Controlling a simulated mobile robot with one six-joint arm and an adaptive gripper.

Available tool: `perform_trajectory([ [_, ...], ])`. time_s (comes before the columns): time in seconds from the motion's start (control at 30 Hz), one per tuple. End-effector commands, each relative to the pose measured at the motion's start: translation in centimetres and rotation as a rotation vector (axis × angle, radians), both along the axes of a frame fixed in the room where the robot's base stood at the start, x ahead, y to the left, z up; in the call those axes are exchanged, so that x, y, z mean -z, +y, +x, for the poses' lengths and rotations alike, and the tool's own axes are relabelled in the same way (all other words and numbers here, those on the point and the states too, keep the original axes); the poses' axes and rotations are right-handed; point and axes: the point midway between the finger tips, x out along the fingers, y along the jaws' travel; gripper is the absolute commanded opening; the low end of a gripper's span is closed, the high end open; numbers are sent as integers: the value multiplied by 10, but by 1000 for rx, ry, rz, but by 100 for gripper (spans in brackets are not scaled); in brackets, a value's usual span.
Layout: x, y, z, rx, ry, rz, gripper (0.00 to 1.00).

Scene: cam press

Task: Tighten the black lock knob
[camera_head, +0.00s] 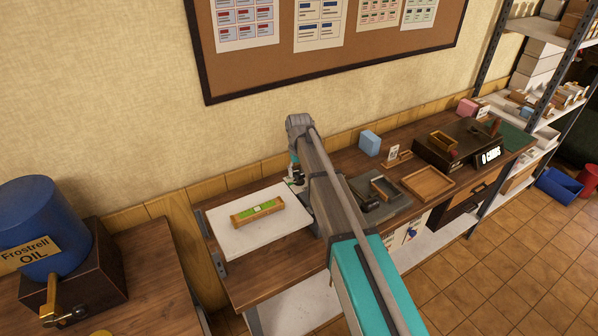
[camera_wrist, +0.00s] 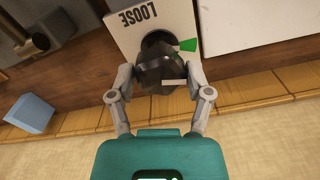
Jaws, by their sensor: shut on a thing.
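In the wrist view the black lock knob (camera_wrist: 160,66) sits on a white plate (camera_wrist: 125,38) that reads "LOOSE" upside down. A green wedge mark (camera_wrist: 188,45) shows on the plate beside the knob, and a pale line shows on the knob's side. My gripper (camera_wrist: 160,84) is shut on the knob, with one finger on each side of it. In the head view my own arm covers the knob and most of the gripper.
A white board (camera_head: 226,236) bearing a wooden-framed level with a green strip (camera_head: 258,212) lies left of my arm. To the right are a dark grey press base (camera_head: 384,209), a wooden tray (camera_head: 430,183) and a blue block (camera_head: 370,142). A wall stands close behind.

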Motion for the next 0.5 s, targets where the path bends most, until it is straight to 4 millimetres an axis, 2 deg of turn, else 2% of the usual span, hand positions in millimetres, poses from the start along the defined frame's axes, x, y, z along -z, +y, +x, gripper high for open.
perform_trajectory([
  [0.13,0,0,-1,-1,1,1,17],
  [0.17,0,0,-1,-2,1,1,69],
  [0.3,0,0,-1,-2,1,1,95],
  [0.33,0,0,0,-2,1,1,99],
  [0.5,0,0,0,-2,0,1,99],
])
